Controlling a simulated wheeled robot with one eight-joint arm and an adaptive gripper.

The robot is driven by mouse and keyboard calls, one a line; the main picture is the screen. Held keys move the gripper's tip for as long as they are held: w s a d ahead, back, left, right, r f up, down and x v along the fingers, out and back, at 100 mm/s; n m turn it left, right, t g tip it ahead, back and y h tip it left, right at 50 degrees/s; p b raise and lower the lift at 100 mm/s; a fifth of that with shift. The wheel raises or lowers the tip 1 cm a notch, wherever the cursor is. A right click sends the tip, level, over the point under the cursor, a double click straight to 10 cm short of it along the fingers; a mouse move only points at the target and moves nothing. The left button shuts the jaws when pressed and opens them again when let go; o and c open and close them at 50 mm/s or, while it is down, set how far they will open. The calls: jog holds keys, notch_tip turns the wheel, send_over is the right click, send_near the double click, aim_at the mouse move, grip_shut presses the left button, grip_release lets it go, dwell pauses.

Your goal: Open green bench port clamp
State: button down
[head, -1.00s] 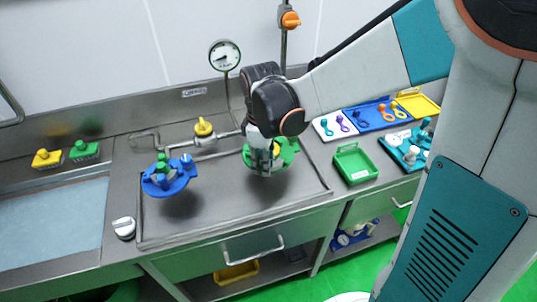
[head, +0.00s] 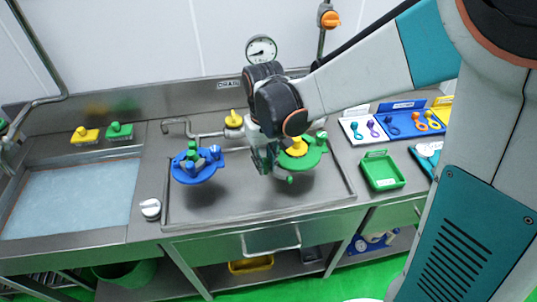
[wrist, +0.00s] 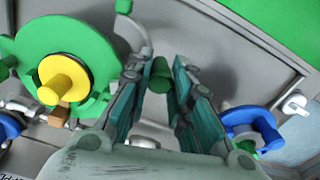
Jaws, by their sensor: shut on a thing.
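The green bench port clamp (head: 316,157) is a green disc with a yellow knob (head: 297,147) in its middle, on the right of the steel bench. In the wrist view the green disc (wrist: 98,50) and yellow knob (wrist: 63,80) are at the left. My gripper (head: 266,162) is at the disc's left edge in the head view. In the wrist view my gripper (wrist: 165,72) has its two fingers around a small green clamp handle (wrist: 159,84), shut on it. How the handle joins the disc is partly hidden by the fingers.
A blue port clamp (head: 196,165) stands to the left on the bench. A yellow valve (head: 234,119) and pipe run behind. A green tray (head: 382,172) and a blue board of coloured parts (head: 400,124) are at the right. A water basin (head: 70,195) is at the far left.

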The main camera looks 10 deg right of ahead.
jog(key=shift+w+a+m, duration=0.2)
jog(key=shift+a+m, duration=0.05)
jog(key=shift+m, duration=0.05)
dwell(0.4)
jog(key=c, duration=1.4)
grip_release()
jog(key=shift+r, duration=0.15)
notch_tip(320, 180, up, 12)
jog(key=shift+s+f, duration=0.1)
